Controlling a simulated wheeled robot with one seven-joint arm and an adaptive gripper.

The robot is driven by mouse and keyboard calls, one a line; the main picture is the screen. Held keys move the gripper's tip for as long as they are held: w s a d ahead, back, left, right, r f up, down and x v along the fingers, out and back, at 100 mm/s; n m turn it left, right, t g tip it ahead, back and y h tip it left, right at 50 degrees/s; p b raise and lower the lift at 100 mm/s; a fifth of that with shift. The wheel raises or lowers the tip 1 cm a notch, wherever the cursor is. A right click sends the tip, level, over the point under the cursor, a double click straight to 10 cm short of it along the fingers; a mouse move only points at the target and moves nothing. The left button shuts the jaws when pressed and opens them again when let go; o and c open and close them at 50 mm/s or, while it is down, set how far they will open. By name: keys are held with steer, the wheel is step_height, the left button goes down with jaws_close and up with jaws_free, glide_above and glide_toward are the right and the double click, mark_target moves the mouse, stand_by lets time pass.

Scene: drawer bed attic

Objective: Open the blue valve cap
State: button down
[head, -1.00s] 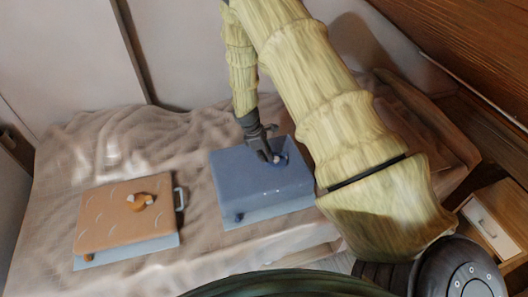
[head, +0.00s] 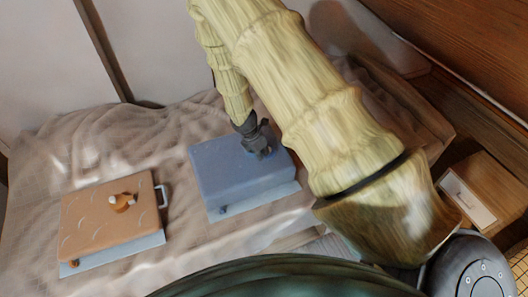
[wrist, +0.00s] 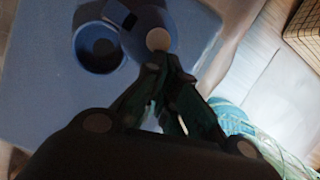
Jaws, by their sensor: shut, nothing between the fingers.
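The blue box (head: 225,172) lies on the bed. In the wrist view its top (wrist: 40,70) carries a round blue ring with a dark hollow (wrist: 97,47). Beside the ring is a rounded blue cap part (wrist: 135,22) with a pale disc (wrist: 158,39). My gripper (head: 264,153) is over the right part of the box and hides most of the valve in the head view. In the wrist view my gripper (wrist: 165,68) is shut and empty, its fingertips just below the pale disc. I cannot tell whether they touch it.
An orange box (head: 85,220) with an orange knob (head: 122,203) and a side handle (head: 162,196) lies on the bed to the left. The rumpled blanket (head: 100,130) is bare around both boxes. A wooden drawer unit (head: 492,178) stands at the right.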

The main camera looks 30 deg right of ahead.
steer(key=shift+s+d, duration=0.15)
steer(key=shift+d, duration=0.1)
stand_by(0.7)
